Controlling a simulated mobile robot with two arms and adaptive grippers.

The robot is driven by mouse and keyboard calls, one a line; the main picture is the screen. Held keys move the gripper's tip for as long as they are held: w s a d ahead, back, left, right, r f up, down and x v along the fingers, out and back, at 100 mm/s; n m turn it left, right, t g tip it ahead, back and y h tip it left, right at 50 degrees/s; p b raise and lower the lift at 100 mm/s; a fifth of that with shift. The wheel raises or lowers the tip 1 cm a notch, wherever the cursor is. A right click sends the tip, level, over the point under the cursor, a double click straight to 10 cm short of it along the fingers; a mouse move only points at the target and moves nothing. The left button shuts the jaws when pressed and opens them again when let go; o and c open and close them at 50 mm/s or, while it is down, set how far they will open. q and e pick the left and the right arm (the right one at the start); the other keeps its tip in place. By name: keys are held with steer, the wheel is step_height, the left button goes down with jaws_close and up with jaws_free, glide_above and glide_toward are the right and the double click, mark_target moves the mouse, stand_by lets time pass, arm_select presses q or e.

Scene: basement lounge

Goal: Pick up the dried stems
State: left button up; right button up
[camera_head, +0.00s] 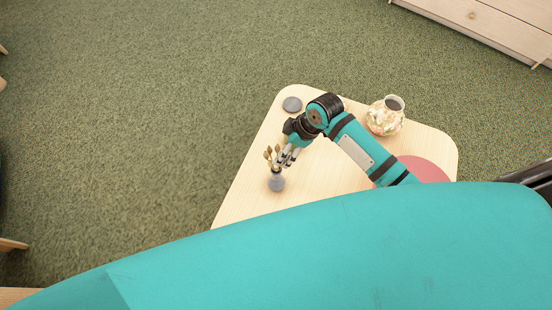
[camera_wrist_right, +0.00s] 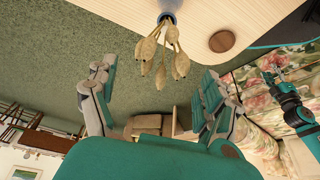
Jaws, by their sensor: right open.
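The dried stems (camera_head: 271,154) are a small bunch with pale brown pods, standing in a small grey-blue vase (camera_head: 277,183) on the table's left part. My right gripper (camera_head: 287,158) is beside them in the head view, fingers pointing down toward the vase. In the right wrist view the stems (camera_wrist_right: 165,50) hang from the vase (camera_wrist_right: 168,18) at the top, and my open right gripper (camera_wrist_right: 157,77) has its fingers apart on either side, holding nothing. A teal arm with what looks like my left gripper (camera_wrist_right: 268,72) shows at the right of the wrist view; its jaw state is unclear.
A drawer unit (camera_head: 490,25) stands at the upper right. Green carpet to the left is clear.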

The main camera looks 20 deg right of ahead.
mark_target(278, 153)
steer(key=shift+w+a+f, duration=0.15)
steer(key=shift+a+f, duration=0.1)
steer(key=shift+f, duration=0.4)
steer(key=shift+a+f, duration=0.1)
steer(key=shift+f, duration=0.2)
steer(key=x, duration=0.3)
steer(key=shift+a+f, duration=0.2)
steer(key=shift+f, duration=0.05)
steer(key=shift+w+a+f, duration=0.15)
steer(key=shift+f, duration=0.35)
arm_select(q)
steer(key=shift+w+a+r, duration=0.15)
steer(key=shift+w+a, duration=0.25)
steer(key=shift+w, duration=0.25)
arm_select(e)
steer(key=c, duration=1.1)
